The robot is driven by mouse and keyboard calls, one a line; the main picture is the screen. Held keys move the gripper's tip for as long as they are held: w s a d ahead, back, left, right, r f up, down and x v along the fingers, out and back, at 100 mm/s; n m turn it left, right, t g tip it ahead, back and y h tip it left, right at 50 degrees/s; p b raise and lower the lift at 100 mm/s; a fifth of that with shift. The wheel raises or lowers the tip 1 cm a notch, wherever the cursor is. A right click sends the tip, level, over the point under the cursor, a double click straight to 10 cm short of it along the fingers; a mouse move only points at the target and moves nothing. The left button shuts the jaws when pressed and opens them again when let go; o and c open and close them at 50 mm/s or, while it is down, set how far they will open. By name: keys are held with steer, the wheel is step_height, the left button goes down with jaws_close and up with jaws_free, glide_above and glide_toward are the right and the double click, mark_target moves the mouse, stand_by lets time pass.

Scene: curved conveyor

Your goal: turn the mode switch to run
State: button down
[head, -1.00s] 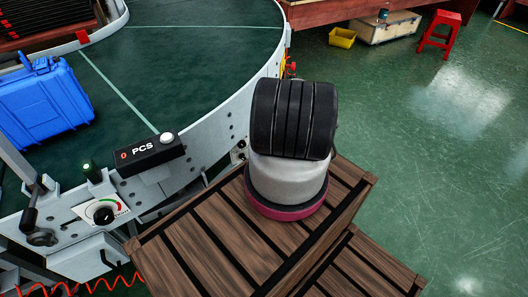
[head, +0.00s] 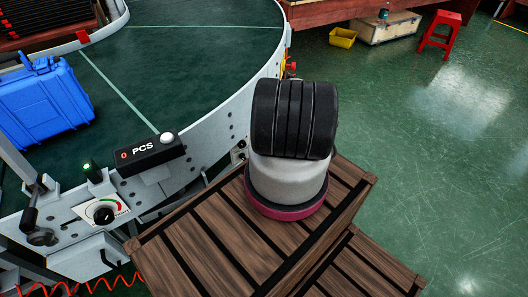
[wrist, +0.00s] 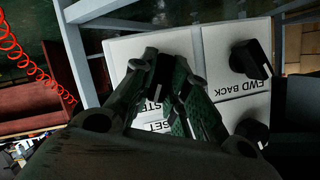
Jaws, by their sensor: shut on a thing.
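In the wrist view, a white panel (wrist: 120,47) carries several black knobs and printed labels that read upside down. My gripper (wrist: 165,72) is shut on a black switch knob (wrist: 162,77) with a white pointer mark, at the panel's middle. The labels by this knob are partly covered by the fingers; "STEP" and "SET" can be made out, and I cannot read "run". I take the held knob for the mode switch. The gripper does not show in the head view.
Another knob (wrist: 251,60) sits beside the "FWD BACK" label, and one more (wrist: 250,134) is close to the fingers. A red coiled cable (wrist: 35,60) hangs at the left. In the head view are a speed dial (head: 103,212), a counter (head: 150,153) and a blue case (head: 45,100).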

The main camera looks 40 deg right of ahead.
steer(key=n+g+h, duration=0.1)
steer(key=n+h, duration=0.1)
steer(key=n, duration=0.2)
steer(key=shift+a+h, duration=0.15)
steer(key=shift+h, duration=0.15)
steer(key=n+h, duration=0.2)
steer(key=n, duration=0.1)
steer(key=shift+n+h, duration=0.3)
stand_by(0.4)
steer(key=c, duration=1.4)
jaws_free()
steer(key=shift+a, duration=0.1)
steer(key=v, duration=0.7)
steer(key=shift+s+a+r, duration=0.1)
steer(key=shift+s+r, duration=0.05)
